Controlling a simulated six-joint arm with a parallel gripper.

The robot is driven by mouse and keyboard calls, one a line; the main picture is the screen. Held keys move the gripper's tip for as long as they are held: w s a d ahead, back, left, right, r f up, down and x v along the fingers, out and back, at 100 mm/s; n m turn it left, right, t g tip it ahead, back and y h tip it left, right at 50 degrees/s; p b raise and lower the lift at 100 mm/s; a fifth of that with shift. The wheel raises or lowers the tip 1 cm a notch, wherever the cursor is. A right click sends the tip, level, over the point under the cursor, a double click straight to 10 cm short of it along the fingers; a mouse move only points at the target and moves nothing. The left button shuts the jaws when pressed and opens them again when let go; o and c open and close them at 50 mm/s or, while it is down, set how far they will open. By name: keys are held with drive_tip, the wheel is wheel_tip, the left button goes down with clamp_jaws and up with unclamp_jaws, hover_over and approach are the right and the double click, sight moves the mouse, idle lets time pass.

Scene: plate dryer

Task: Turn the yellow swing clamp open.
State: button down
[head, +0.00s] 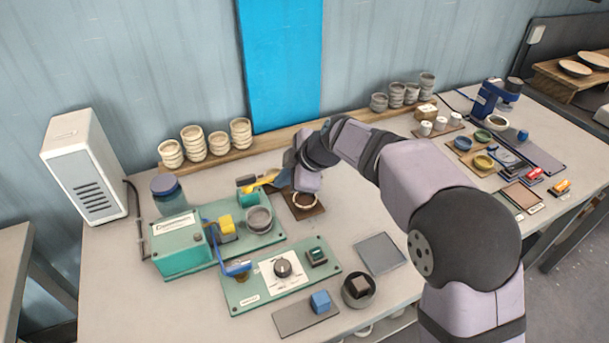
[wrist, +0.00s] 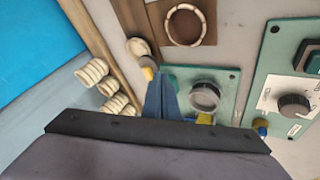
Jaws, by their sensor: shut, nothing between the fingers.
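A grey cup (head: 259,219) stands on the plate in front of the post.
Stacked cream cups (head: 218,143) stand on the back shelf. A green dial panel (head: 283,280) is in front.

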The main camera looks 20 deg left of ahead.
drive_tip(key=shift+s+d+f+b, duration=0.25)
drive_tip(key=shift+s+d+b, duration=0.1)
drive_tip(key=shift+b, duration=0.1)
drive_tip(key=shift+s+d+b, duration=0.7)
drive_tip(key=shift+d+b, duration=0.05)
drive_tip(key=shift+b, duration=0.4)
drive_tip(key=w+v, duration=0.2)
drive_tip(key=v, duration=0.8)
drive_tip(key=shift+s+r+b, duration=0.25)
drive_tip(key=shift+b, duration=0.2)
drive_tip(key=s+d+f+m+h+p, duration=0.25)
drive_tip(key=d+m, duration=0.35)
drive_tip(key=d, duration=0.3)
drive_tip(key=s+d+f+m+h+p, duration=0.1)
drive_tip(key=d+f+m+h+p, duration=0.25)
drive_tip(key=d, duration=0.55)
drive_tip(key=s+d+f+m+g+p, duration=0.1)
drive_tip(key=s+d+f+m+p, duration=0.1)
drive_tip(key=s+d+m, duration=0.4)
drive_tip(key=s+d+f+m+g+h+p, duration=0.1)
drive_tip(key=s+d+f+m+p, duration=0.1)
drive_tip(key=s+d+f+m, duration=0.3)
drive_tip(key=s+d+m, duration=0.2)
drive_tip(key=s+d, duration=0.2)
drive_tip(key=shift+s+g, duration=0.2)
drive_tip(key=shift+g, duration=0.1)
